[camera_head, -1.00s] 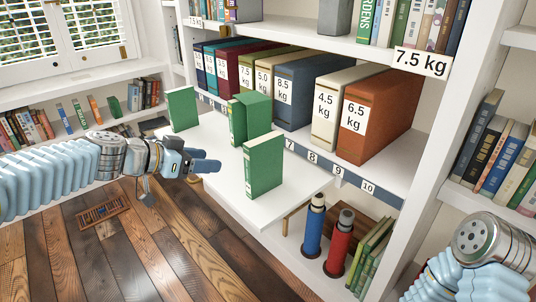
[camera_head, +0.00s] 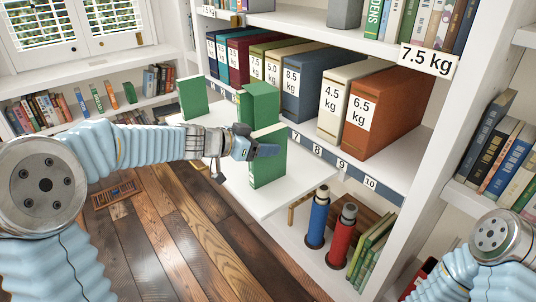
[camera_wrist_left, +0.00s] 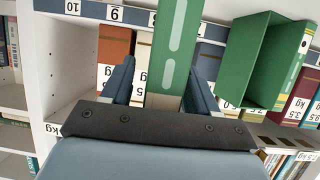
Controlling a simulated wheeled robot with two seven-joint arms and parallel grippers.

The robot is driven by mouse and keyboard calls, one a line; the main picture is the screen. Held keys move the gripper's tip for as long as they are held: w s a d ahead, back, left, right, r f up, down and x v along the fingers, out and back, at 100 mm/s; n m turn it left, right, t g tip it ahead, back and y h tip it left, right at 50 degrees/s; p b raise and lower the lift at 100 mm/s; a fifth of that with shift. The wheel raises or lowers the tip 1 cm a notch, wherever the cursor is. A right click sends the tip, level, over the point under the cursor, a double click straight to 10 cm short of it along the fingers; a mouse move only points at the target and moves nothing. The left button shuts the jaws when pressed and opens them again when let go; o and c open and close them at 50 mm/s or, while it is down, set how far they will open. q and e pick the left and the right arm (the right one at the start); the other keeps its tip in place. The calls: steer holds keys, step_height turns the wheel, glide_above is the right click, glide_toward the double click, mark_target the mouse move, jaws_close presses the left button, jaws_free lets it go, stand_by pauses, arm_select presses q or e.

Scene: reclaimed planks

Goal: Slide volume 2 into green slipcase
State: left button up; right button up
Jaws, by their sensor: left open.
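A green book (camera_head: 268,158) stands upright near the front of the white pull-out board; its volume number is not readable. My left gripper (camera_head: 262,151) is at this book. In the left wrist view its open fingers (camera_wrist_left: 163,85) stand on either side of the green spine (camera_wrist_left: 175,50), with gaps visible. The green slipcase (camera_head: 260,103) stands behind it on the board; in the left wrist view it appears as an open-sided green box (camera_wrist_left: 262,60) at right. Another green book (camera_head: 193,98) stands upright farther left. My right gripper is out of view.
The white board (camera_head: 235,183) is clear around the books. Behind it, a shelf holds several weight-labelled boxes, including an orange one (camera_head: 385,110). Below stand a blue bottle (camera_head: 317,220) and a red bottle (camera_head: 341,235). Wooden floor (camera_head: 190,240) lies in front.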

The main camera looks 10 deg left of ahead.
arm_select(q)
steer(key=shift+c, duration=0.2)
jaws_close()
stand_by(0.3)
